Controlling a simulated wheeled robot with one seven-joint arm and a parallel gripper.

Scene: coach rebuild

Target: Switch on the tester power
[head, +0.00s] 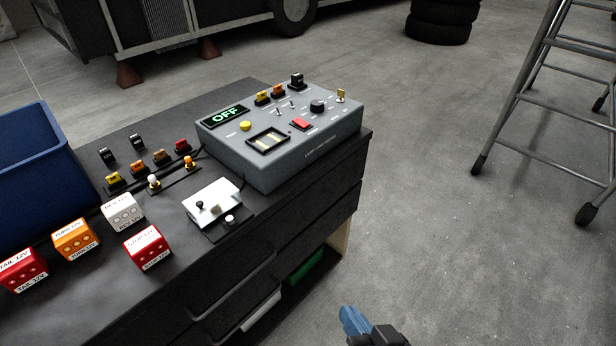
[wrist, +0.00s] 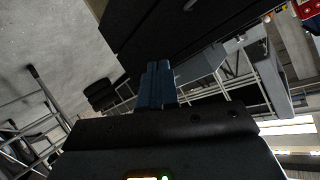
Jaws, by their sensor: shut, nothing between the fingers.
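The grey tester box (head: 290,154) sits on the right end of the black workbench in the head view. Its display (head: 225,115) reads OFF in green. Its top panel carries a red rocker switch (head: 302,124), a black knob (head: 318,106), a yellow button (head: 245,126), small toggles and coloured sockets. I cannot read which control is labelled as power. My gripper (head: 352,322) is at the bottom of the head view, in front of the bench, well apart from the tester. Its blue fingers (wrist: 157,84) are together and empty in the wrist view.
A blue bin (head: 35,165) stands at the bench's left. Labelled red, orange and white blocks (head: 75,238), small connectors and a white plate (head: 212,200) lie on the bench. A stepladder (head: 545,95) stands at the right.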

